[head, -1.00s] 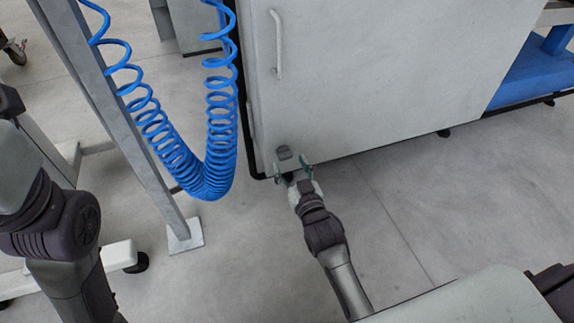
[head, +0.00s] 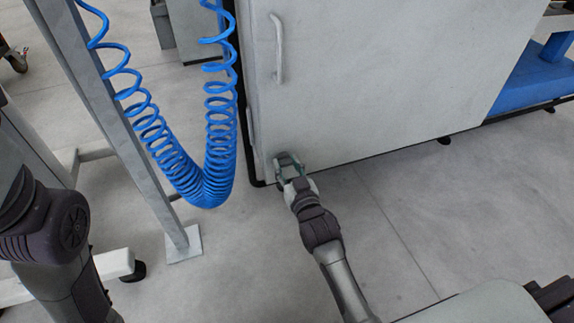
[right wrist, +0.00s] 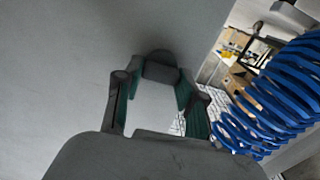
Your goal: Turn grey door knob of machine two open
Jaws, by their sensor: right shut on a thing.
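The light grey machine door (head: 370,90) fills the upper middle of the head view, with a long vertical handle (head: 278,48) near its left edge. The grey knob (head: 284,157) sits low on the door near its left edge. My right gripper (head: 288,168) is at the knob, its fingers on either side of it. In the right wrist view the right gripper (right wrist: 160,95) is shut on the grey knob (right wrist: 160,68), with green-padded fingers at its two sides. My left arm shows at the left of the head view, but its gripper is not in view.
A coiled blue hose (head: 205,150) hangs just left of the door, beside a grey metal post (head: 125,120) with a foot plate on the floor. Blue parts (head: 540,75) stand at the far right. The floor in front of the door is clear.

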